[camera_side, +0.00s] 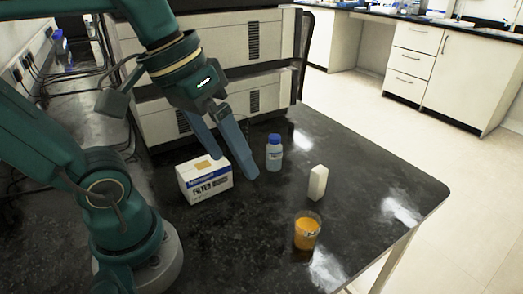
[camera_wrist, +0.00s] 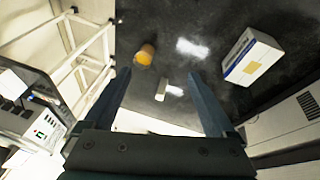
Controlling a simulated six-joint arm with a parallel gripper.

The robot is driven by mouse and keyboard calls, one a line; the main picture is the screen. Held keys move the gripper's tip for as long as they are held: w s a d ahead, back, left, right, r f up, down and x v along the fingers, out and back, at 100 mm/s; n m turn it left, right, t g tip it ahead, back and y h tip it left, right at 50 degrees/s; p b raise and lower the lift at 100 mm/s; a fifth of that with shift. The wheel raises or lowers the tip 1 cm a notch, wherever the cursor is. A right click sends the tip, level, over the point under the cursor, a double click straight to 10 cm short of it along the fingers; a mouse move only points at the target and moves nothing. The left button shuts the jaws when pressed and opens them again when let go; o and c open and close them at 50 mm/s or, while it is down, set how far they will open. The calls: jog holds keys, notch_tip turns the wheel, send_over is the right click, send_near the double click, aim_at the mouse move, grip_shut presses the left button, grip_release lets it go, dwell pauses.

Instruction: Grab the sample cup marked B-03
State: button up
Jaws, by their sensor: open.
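A clear cup with orange contents (camera_side: 306,231) stands upright on the dark bench, near its front right edge. It also shows in the wrist view (camera_wrist: 146,55), at upper left. A mark on its side is too small to read, so I cannot tell whether it says B-03. My gripper (camera_side: 232,166) is open and empty above the bench, left of and farther back than the cup in the side view. In the wrist view its fingers (camera_wrist: 160,76) stand wide apart, and the cup lies beyond their tips.
A white-and-blue filter box (camera_side: 207,182) sits left of my fingers. A blue-capped bottle (camera_side: 274,154) stands just right of them. A small white block (camera_side: 318,184) stands between the bottle and the cup. Large light-coloured equipment (camera_side: 190,125) is behind. The bench right of the block is clear.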

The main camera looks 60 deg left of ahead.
jog(key=w+d+n+g+h, duration=0.3)
jog(key=d+n+h, duration=0.2)
jog(key=n, duration=0.3)
jog(key=n+t+h, duration=0.1)
jog(key=n+h, duration=0.6)
jog(key=n, duration=0.3)
send_over(298, 217)
jog(key=f, duration=1.7)
jog(key=shift+w+f, duration=0.2)
jog(key=shift+f, duration=0.05)
jog(key=shift+d+f, duration=0.25)
jog(key=shift+f, duration=0.1)
jog(key=shift+x, duration=2.3)
jog(key=shift+w, duration=0.1)
grip_shut()
jog(key=shift+r, duration=0.1)
